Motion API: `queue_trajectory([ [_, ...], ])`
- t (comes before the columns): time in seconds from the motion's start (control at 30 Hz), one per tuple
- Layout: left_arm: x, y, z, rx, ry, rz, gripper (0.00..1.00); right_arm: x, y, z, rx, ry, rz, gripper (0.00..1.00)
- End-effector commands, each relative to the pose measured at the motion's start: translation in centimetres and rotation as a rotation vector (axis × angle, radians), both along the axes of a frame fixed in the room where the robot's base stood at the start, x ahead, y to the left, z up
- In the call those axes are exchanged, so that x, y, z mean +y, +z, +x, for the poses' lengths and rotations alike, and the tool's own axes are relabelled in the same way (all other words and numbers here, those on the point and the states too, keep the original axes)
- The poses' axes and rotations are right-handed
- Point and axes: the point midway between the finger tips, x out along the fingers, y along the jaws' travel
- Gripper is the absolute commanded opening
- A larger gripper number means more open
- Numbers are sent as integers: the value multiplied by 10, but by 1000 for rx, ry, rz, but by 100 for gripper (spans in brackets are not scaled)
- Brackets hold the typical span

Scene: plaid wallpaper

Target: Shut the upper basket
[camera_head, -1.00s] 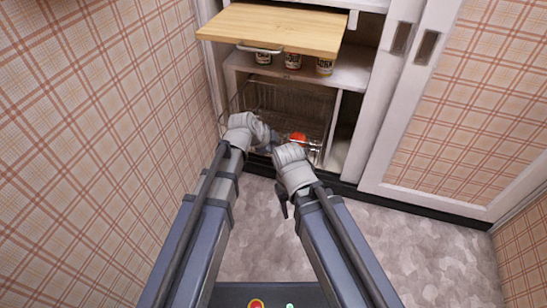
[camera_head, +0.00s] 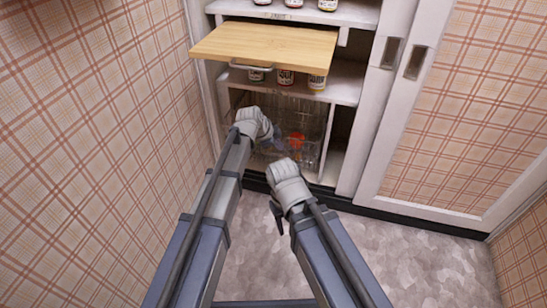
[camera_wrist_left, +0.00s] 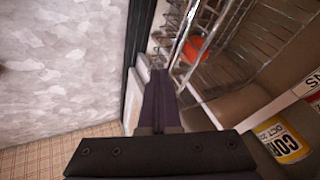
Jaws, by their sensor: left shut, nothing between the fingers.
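A wire basket (camera_head: 312,112) sits low in the cabinet, below the shelf of cans, with a round red thing (camera_head: 297,140) in it. The wires and the red thing also show in the left wrist view (camera_wrist_left: 213,38). I cannot tell whether there is a second basket. My left gripper (camera_head: 272,142) is in front of the basket's left part. In the left wrist view its fingers (camera_wrist_left: 158,85) are shut and empty, close to the wires; contact is unclear. My right gripper (camera_head: 284,172) is lower, before the cabinet opening; its fingers are hidden by the hand.
A wooden board (camera_head: 265,46) juts out above the basket. Labelled cans (camera_head: 286,77) stand on the shelf (camera_head: 345,82) under it, and more jars stand higher up. A plaid wall is close on the left. A white sliding door (camera_head: 440,130) is at the right. The floor (camera_head: 400,260) is clear.

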Motion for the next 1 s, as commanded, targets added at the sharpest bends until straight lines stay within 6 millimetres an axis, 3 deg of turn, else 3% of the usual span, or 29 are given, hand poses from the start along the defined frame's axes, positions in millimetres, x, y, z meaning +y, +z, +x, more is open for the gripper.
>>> queue_trajectory([
  [0.03, -7, 0, 22, 0, -1, 0, 0, 0, 0, 0, 0, 0, 0, 50],
  [0.1, -13, 0, 41, 0, -1, 0, 0, 0, 0, 0, 0, 0, 0, 50],
  [0.5, -43, 0, 131, 0, -1, 0, 0, 0, 0, 0, 0, 0, 0, 50],
  [0.7, -52, 0, 158, 0, 0, 0, 0, 0, 0, 0, 0, 0, 0, 50],
  [1.0, -57, 0, 174, 0, 0, 0, 0, 0, 0, 0, 0, 0, 0, 50],
])
